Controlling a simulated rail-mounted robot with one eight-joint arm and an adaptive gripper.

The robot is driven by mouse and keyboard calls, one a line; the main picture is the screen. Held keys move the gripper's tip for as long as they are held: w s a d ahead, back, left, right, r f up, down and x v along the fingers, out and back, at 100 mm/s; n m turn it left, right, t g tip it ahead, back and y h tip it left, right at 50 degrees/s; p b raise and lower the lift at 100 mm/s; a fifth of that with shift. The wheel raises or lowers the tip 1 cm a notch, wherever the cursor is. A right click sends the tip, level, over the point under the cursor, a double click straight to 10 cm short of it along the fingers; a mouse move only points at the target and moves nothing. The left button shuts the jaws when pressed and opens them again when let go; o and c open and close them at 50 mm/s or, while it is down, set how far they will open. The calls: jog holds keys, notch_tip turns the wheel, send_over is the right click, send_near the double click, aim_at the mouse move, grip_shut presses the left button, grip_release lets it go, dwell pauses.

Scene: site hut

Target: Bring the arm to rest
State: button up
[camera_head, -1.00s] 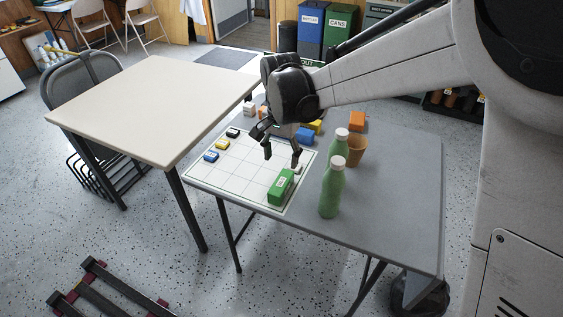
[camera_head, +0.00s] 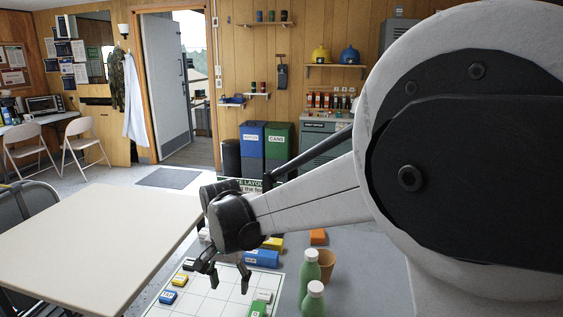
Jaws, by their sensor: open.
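My gripper (camera_head: 228,283) is open and empty, pointing down above the white gridded board (camera_head: 207,299) on the grey table (camera_head: 352,270). My arm reaches in from the right side of the picture. A green block (camera_head: 259,305) lies on the board below and right of the fingers, cut by the lower edge. I cannot tell the exact height of the fingers above the board.
Two green bottles (camera_head: 310,270) and a brown cup (camera_head: 327,265) stand right of the board. A bare cream table (camera_head: 95,240) is at left. Blue (camera_head: 252,140) and green (camera_head: 279,141) bins stand behind.

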jog(key=s+d+r+t, duration=0.1)
jog(key=s+d+r, duration=0.1)
jog(key=d, duration=0.4)
jog(key=s+d+r+t, duration=0.1)
jog(key=s+d+r, duration=0.1)
jog(key=d+r, duration=0.3)
jog(key=s+d+r+t+y, duration=0.1)
jog(key=s+d+r, duration=0.1)
jog(key=d, duration=0.7)
jog(key=shift+s+d+r+n, duration=0.15)
jog(key=shift+s+r+n, duration=0.05)
jog(key=shift+r, duration=0.25)
jog(key=shift+s+d+r+n, duration=0.1)
jog(key=shift+s+r+n, duration=0.1)
jog(key=shift+r, duration=0.2)
jog(key=s+d+n+t+h, duration=0.1)
jog(key=s+d+t, duration=0.3)
jog(key=s+d, duration=0.8)
jog(key=shift+s+d+f, duration=0.35)
jog(key=shift+d, duration=0.6)
